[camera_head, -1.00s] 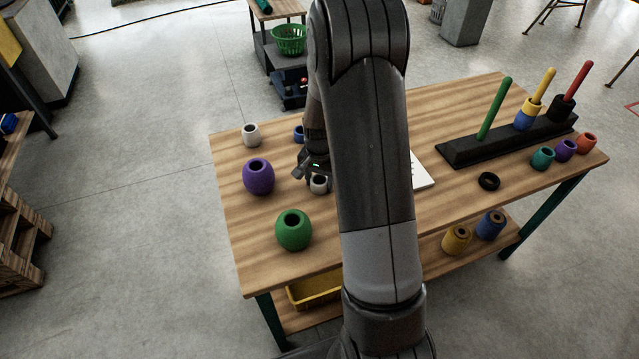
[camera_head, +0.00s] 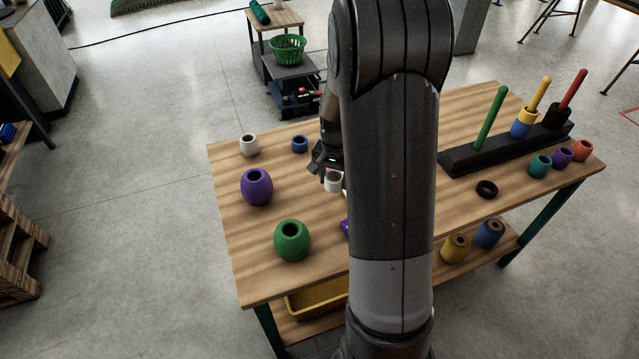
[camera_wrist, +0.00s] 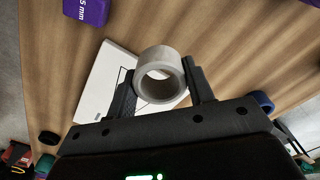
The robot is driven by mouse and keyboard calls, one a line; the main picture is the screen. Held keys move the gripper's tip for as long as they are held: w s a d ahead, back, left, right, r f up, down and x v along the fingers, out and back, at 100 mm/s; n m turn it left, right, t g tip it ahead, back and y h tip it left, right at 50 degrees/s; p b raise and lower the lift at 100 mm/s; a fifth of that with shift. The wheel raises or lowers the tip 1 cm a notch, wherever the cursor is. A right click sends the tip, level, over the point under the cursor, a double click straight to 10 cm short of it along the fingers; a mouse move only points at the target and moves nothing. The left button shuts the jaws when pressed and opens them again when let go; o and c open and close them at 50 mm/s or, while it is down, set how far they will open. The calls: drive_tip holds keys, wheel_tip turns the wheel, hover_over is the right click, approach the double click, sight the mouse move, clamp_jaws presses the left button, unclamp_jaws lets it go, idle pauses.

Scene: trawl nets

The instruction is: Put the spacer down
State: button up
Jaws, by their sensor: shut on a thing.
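The spacer is a light grey-white ring (camera_head: 333,182). It also shows in the wrist view (camera_wrist: 160,52), where its open bore faces the camera. My gripper (camera_head: 327,162) is shut on it, with one dark finger on each side of the ring in the wrist view (camera_wrist: 158,74). The spacer appears held above the wooden table (camera_head: 240,232); the exact gap cannot be told. In the wrist view a white sheet or plate (camera_wrist: 95,92) with dark lines lies behind the spacer. My arm hides that plate in the head view.
A purple barrel (camera_head: 257,187), a green barrel (camera_head: 292,241), a white ring (camera_head: 249,145) and a blue ring (camera_head: 299,144) stand on the left. A black peg rack (camera_head: 480,155) and a black ring (camera_head: 487,189) are on the right. A purple labelled block (camera_wrist: 88,10) lies near the plate.

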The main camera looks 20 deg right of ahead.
drive_tip(key=s+d+r+m, duration=0.1)
drive_tip(key=s+d+r, duration=0.15)
drive_tip(key=d, duration=0.75)
drive_tip(key=s+d+r+m, duration=0.1)
drive_tip(key=s+d+r, duration=0.15)
drive_tip(key=d, duration=0.75)
drive_tip(key=w+a+f, duration=0.2)
drive_tip(key=w, duration=0.1)
drive_tip(key=w+a+f, duration=0.1)
drive_tip(key=w+f, duration=0.1)
drive_tip(key=w, duration=0.1)
drive_tip(key=w+a+f, duration=0.2)
drive_tip(key=w, duration=0.1)
drive_tip(key=shift+w+a, duration=0.3)
drive_tip(key=shift+a, duration=0.05)
drive_tip(key=shift+f, duration=2)
drive_tip(key=shift+f, duration=0.1)
drive_tip(key=o, duration=1)
drive_tip(key=shift+c, duration=0.2)
